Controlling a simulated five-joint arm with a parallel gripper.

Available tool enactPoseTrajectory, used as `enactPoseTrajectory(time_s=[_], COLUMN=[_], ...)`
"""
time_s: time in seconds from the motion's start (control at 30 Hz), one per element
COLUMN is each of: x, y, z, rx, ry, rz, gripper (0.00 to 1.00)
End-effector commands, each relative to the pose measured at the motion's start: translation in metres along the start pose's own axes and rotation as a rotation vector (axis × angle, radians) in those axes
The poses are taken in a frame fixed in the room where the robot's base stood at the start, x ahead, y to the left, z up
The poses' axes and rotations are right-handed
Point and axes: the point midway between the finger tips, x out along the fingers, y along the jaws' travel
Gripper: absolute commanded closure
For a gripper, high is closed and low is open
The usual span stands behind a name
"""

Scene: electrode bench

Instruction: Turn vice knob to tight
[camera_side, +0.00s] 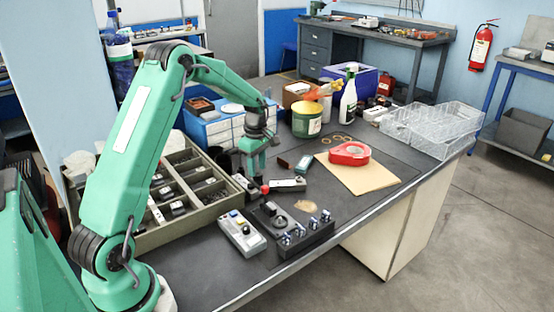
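A dark block (305,239) with several bright metal knobs or terminals along its front lies near the bench's front edge. A dark round knob (280,222) stands on its left part. I cannot tell for sure which of these is the vice knob, or its setting. My gripper (257,172) points down above the bench, behind and apart from the block. Its two green fingers look parted, with nothing visible between them. A small red piece (265,189) is just below the fingers, by the end of a grey handheld device (288,185).
A compartment tray (205,212) stands at left. A grey meter (241,232) lies left of the block. A red tape roll (349,153) sits on tan paper (366,178). A green tin (307,120), a white bottle (348,98) and clear bins (436,128) stand behind.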

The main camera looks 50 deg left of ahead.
Motion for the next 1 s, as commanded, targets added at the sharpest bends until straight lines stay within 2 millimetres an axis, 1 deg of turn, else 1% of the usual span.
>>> enactPoseTrajectory(time_s=[0.03, 0.2, 0.57, 0.6, 0.67, 0.7, 0.73, 1.0], x=[0.006, 0.018, 0.021, 0.021, 0.021, 0.021, 0.021, 0.021], y=[0.000, 0.000, 0.000, 0.000, 0.000, 0.000, 0.000, 0.000], z=[0.000, 0.000, 0.000, 0.000, 0.000, 0.000, 0.000, 0.000], rx=[0.000, 0.000, 0.000, 0.000, 0.000, 0.000, 0.000, 0.013], ry=[0.000, 0.000, 0.000, 0.000, 0.000, 0.000, 0.000, 0.000], rz=[-0.003, -0.001, 0.001, 0.001, 0.001, 0.001, 0.001, 0.001], gripper=[0.63, 0.63, 0.63, 0.71, 0.83, 0.91, 0.95, 0.95])
